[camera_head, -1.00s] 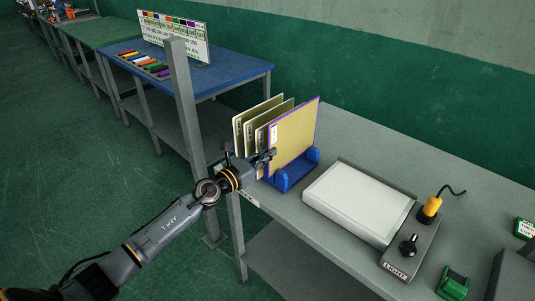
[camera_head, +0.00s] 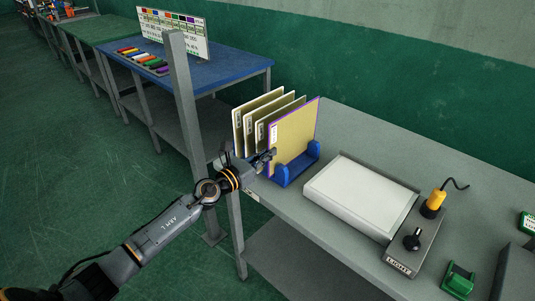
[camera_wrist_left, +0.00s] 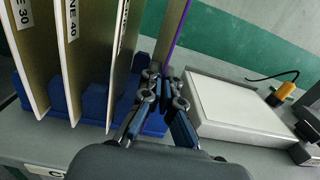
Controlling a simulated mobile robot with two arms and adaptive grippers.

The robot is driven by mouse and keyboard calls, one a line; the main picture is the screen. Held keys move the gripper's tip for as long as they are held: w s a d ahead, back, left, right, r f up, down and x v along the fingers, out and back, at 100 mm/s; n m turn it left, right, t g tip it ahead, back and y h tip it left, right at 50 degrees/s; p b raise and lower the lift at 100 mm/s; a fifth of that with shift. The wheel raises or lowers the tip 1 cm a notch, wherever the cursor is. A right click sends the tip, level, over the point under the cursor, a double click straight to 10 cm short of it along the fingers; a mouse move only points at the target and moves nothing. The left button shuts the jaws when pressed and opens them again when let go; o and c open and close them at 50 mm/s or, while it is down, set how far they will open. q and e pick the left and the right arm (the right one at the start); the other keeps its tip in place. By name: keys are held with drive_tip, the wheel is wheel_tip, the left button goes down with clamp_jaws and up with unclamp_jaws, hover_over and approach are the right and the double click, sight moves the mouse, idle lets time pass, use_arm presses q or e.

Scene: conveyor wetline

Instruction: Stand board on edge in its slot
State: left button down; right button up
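A tan board with purple edges (camera_head: 294,138) stands upright at the right end of a blue slotted rack (camera_head: 311,157). Its lower edge is at the rack, but I cannot tell how deep it sits in the slot. My left gripper (camera_head: 271,155) is at the board's near edge. In the left wrist view the fingers (camera_wrist_left: 165,88) close around the purple-edged board (camera_wrist_left: 173,32), seen edge-on. Three other boards (camera_head: 252,110) stand in the rack to its left. Labels ending in 30 and 40 show on two of them (camera_wrist_left: 88,50). My right gripper is not in view.
A white light box (camera_head: 358,195) lies right of the rack, with an orange-handled tool (camera_head: 433,204) and a black knob beside it. A grey post (camera_head: 186,100) rises left of my gripper. A blue table (camera_head: 215,72) with a colour chart stands behind.

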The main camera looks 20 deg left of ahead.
use_arm(q)
drive_tip(key=shift+f+b, duration=0.65)
drive_tip(key=shift+f, duration=0.05)
drive_tip(key=c, duration=1.8)
unclamp_jaws()
drive_tip(key=shift+r, duration=0.1)
drive_tip(key=shift+o, duration=0.2)
drive_tip(key=v, duration=0.4)
drive_tip(key=shift+s+a, duration=0.1)
drive_tip(key=shift+s, duration=0.15)
drive_tip(key=o, duration=0.6)
drive_tip(key=shift+c, duration=0.2)
drive_tip(key=shift+s, duration=0.1)
